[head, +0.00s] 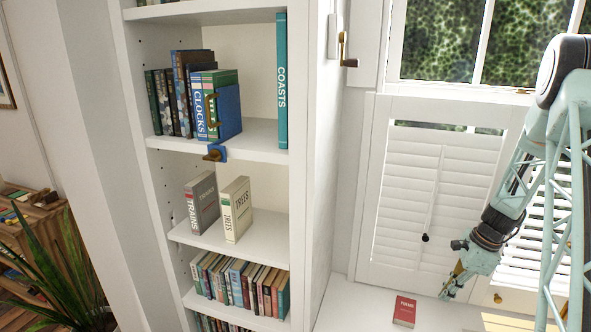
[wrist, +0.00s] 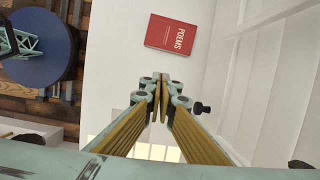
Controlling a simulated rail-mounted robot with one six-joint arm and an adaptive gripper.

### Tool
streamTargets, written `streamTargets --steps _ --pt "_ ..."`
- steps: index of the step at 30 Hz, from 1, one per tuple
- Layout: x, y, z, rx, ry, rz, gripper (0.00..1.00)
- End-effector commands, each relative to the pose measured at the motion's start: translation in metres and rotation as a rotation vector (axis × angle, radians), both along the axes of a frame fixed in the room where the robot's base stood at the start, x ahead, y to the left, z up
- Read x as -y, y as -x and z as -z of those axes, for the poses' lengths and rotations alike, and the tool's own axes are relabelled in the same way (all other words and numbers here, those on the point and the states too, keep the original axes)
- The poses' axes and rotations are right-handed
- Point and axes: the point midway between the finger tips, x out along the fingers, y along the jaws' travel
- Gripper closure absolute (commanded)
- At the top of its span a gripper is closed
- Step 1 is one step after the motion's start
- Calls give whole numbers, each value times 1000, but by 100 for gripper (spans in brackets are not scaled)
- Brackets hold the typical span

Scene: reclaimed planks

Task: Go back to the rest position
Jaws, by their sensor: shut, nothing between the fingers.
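My gripper (head: 451,284) hangs at the right in the head view, in front of the white shutters and above the white sill. In the wrist view my gripper (wrist: 160,92) shows its two yellow-lined fingers closed together with nothing between them. The red book (wrist: 171,34) also shows in the wrist view, beyond the fingertips.
A white bookcase (head: 313,180) stands left of the window, holding CLOCKS (head: 200,106), COASTS (head: 281,85), TRAINS (head: 202,203) and TREES (head: 236,209). White shutters (head: 410,190) stand behind my arm. The white sill (head: 355,308) is mostly clear. A plant (head: 60,270) is at lower left.

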Motion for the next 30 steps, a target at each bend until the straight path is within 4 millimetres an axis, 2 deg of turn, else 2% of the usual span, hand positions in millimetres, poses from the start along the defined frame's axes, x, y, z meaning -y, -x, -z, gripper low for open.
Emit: streamTargets --steps 8,21,30 --pt "-17 -2 -32 21 16 -70 100" --pt "-69 2 -118 76 64 -276 100" --pt "-107 13 -173 110 97 -421 100"
